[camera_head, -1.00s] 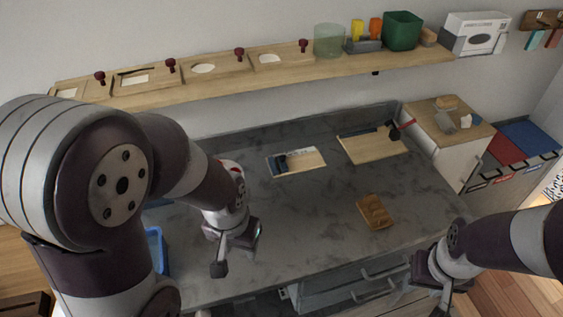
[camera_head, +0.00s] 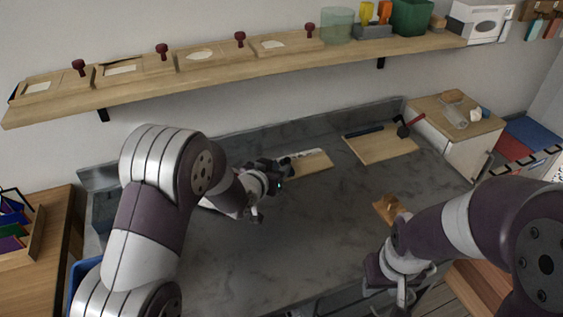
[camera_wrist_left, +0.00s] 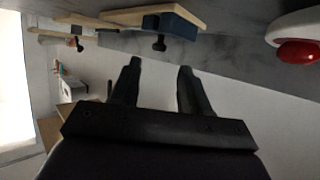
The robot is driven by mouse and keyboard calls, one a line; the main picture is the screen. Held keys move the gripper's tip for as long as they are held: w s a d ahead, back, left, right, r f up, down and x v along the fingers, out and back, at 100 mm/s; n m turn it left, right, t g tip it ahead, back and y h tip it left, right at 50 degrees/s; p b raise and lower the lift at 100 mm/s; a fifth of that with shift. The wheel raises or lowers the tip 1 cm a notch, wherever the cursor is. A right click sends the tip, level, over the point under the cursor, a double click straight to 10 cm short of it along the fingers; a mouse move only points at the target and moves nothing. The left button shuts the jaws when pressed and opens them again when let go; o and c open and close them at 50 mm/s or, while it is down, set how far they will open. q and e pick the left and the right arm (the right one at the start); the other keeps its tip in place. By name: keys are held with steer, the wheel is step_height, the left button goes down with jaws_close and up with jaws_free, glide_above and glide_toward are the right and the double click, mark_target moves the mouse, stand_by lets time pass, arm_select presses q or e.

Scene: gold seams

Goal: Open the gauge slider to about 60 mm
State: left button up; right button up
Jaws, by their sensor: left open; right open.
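The gauge is a wooden board (camera_head: 318,164) with a white scale strip (camera_head: 306,153), lying on the grey counter. In the head view my left gripper hides its left end, where the slider is. In the left wrist view the board (camera_wrist_left: 125,16) shows at the top, with the blue slider (camera_wrist_left: 178,24) and a dark knob (camera_wrist_left: 160,45) on it. My left gripper (camera_wrist_left: 159,67) is open, nothing between its fingers, and the knob appears just beyond the fingertips, roughly between them. It also shows in the head view (camera_head: 280,174). My right gripper (camera_head: 392,284) is open near the counter's front edge.
Another wooden board (camera_head: 380,149) with a dark bar and red-handled tool lies to the right. A white and red object (camera_wrist_left: 297,45) is at the right in the wrist view. The middle counter is clear.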

mark_target(287, 160)
arm_select(q)
steer(key=x, duration=0.5)
steer(key=shift+w+d+f, duration=0.15)
steer(key=shift+w+d, duration=0.05)
steer(key=shift+w, duration=0.1)
steer(key=shift+d, duration=0.1)
jaws_close()
